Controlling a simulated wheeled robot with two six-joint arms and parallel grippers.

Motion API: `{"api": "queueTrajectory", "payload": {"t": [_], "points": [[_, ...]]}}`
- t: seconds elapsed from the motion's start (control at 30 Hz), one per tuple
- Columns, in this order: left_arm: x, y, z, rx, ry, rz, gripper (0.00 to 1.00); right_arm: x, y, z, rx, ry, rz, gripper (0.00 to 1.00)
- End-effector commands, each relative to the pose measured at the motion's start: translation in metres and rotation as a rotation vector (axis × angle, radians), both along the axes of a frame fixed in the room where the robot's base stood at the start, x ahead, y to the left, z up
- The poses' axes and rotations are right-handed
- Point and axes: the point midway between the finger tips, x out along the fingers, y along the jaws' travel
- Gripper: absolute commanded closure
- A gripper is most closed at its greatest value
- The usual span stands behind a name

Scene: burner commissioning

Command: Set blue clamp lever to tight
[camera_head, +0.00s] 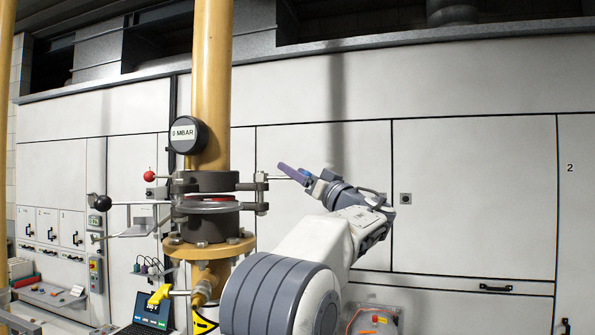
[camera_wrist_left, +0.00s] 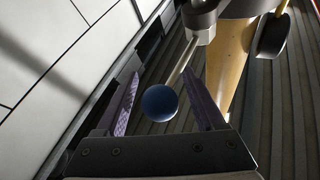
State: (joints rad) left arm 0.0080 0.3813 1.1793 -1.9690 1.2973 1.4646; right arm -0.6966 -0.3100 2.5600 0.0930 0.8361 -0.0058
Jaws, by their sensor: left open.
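The blue clamp lever has a metal rod and a blue ball knob (camera_head: 306,174), on the right side of the pipe clamp (camera_head: 210,205). In the wrist view the blue knob (camera_wrist_left: 159,103) sits between the two purple fingers of my left gripper (camera_wrist_left: 160,75), with a gap on both sides. The rod runs up from it to the clamp. My left gripper (camera_head: 285,169) is open in the head view, its fingers pointing left toward the pipe and partly hiding the lever's end. My right gripper is out of view.
A yellow vertical pipe (camera_head: 211,80) carries a round "0 MBAR" gauge (camera_head: 187,135). Red (camera_head: 149,176) and black (camera_head: 103,203) knobbed levers stick out left of the clamp. White cabinet panels (camera_head: 470,190) stand behind. A laptop (camera_head: 150,312) is below left.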

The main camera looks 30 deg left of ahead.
Motion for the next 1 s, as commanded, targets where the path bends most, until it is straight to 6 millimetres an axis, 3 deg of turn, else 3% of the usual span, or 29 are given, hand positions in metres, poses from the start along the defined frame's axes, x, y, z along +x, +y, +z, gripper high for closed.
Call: {"api": "queueTrajectory", "payload": {"t": [0.03,0.2,0.23,1.0], "points": [[0.0,-0.0002,-0.0002,0.0,0.0,0.0,0.29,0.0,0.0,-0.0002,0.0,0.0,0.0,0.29],[0.0,-0.0004,-0.0001,0.0,0.0,0.0,0.94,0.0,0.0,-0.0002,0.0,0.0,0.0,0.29],[0.0,-0.0005,0.0,0.0,0.0,0.0,1.0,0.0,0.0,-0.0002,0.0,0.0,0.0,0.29],[0.0,-0.0011,0.0006,-0.001,-0.001,-0.002,1.0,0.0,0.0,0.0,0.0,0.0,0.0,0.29]]}}
